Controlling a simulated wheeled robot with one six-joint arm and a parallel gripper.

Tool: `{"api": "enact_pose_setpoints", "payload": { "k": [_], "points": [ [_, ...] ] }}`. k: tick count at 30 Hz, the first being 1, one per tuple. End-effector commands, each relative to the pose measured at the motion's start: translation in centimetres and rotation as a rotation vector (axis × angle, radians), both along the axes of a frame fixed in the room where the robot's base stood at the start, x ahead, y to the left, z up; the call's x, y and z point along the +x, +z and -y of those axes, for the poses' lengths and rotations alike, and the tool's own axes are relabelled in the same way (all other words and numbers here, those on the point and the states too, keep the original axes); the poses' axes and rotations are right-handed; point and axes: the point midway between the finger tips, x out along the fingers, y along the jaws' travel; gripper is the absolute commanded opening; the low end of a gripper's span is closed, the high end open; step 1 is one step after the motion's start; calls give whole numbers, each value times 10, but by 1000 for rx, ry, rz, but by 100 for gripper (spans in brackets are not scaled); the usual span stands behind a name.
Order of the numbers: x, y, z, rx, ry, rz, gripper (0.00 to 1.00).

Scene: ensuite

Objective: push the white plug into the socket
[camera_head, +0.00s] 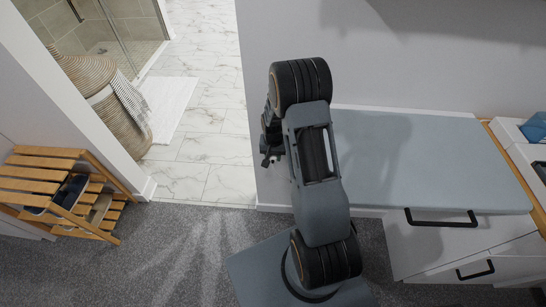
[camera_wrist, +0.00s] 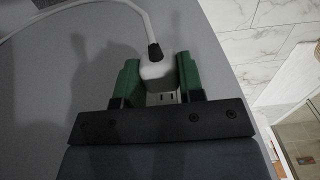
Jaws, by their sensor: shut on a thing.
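In the wrist view, my gripper (camera_wrist: 158,78) has two green fingers, one on each side of the white plug (camera_wrist: 156,70). It is shut on the plug. A dark collar and a white cable run from the plug up and to the left. A white socket face (camera_wrist: 163,98) with dark slots shows just below the plug, between the fingers and partly hidden by my gripper. I cannot tell whether the plug touches the socket or how deep its prongs are. In the head view, my arm hides the plug and the socket.
A bench with a grey-blue cushion (camera_head: 425,165) and drawers (camera_head: 440,240) stands right of my arm. A slatted wooden rack (camera_head: 60,190) is at the left. A wicker basket (camera_head: 105,100) and a white mat (camera_head: 172,108) lie beyond the doorway. Carpet between is clear.

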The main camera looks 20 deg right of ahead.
Motion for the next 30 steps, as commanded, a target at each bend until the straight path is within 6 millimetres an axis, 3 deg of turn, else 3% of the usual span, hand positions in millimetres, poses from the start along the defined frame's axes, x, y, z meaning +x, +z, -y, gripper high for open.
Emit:
{"api": "enact_pose_setpoints", "payload": {
  "k": [16, 17, 25, 30],
  "points": [
    [12, 0, 7, 0, -1, 1, 8],
    [12, 0, 7, 0, -1, 1, 37],
    [14, 1, 8, -2, 0, 5, 63],
    [14, 1, 8, -2, 0, 8, 65]
  ]
}}
